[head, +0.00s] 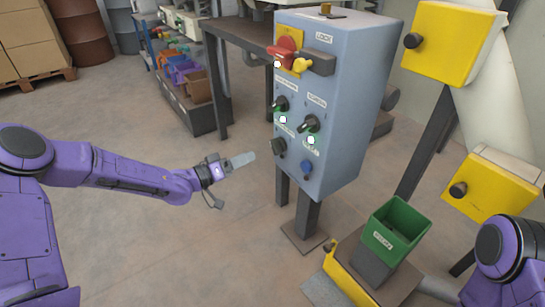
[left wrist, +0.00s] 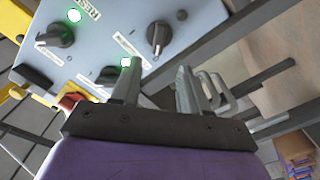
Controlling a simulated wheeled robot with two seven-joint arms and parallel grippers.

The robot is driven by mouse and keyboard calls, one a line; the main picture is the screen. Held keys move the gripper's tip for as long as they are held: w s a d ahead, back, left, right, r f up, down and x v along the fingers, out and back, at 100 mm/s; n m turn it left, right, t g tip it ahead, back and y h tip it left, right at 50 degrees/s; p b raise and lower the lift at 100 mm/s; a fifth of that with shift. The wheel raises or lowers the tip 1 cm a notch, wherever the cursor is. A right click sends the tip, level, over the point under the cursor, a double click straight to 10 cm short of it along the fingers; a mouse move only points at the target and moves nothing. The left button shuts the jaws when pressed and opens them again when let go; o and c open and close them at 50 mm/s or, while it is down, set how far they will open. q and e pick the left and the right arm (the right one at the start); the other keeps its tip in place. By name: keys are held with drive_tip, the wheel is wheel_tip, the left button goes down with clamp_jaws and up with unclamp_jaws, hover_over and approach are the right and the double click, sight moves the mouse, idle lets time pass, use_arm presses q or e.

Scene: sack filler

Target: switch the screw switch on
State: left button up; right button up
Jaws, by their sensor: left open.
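The blue-grey control box (head: 345,90) stands on a post right of centre in the head view. A dark rotary switch (head: 309,123), under a label that seems to read SCREW, sits at the front's right, its handle slanted. A pale green-white lamp (head: 310,140) is below it. My left gripper (head: 247,159) is in front and left of the box, apart from it. In the left wrist view its two fingers (left wrist: 155,90) are apart and empty, with the panel (left wrist: 105,35) beyond them. My right arm shows at lower right; its gripper is unclear.
Another dark switch (head: 281,103), a black knob (head: 279,146), a blue button (head: 306,168) and a red handle (head: 282,50) are on the same front. A green bin (head: 398,225) stands right of the post. Yellow boxes (head: 455,42) are farther right. Floor left of the post is clear.

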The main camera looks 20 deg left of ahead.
sight(272, 147)
use_arm(q)
drive_tip(key=b+x, duration=0.3)
drive_tip(key=x, duration=0.6)
drive_tip(key=shift+w+d+f, duration=0.1)
drive_tip(key=shift+d, duration=0.15)
drive_tip(key=shift+w+d, duration=0.15)
clamp_jaws()
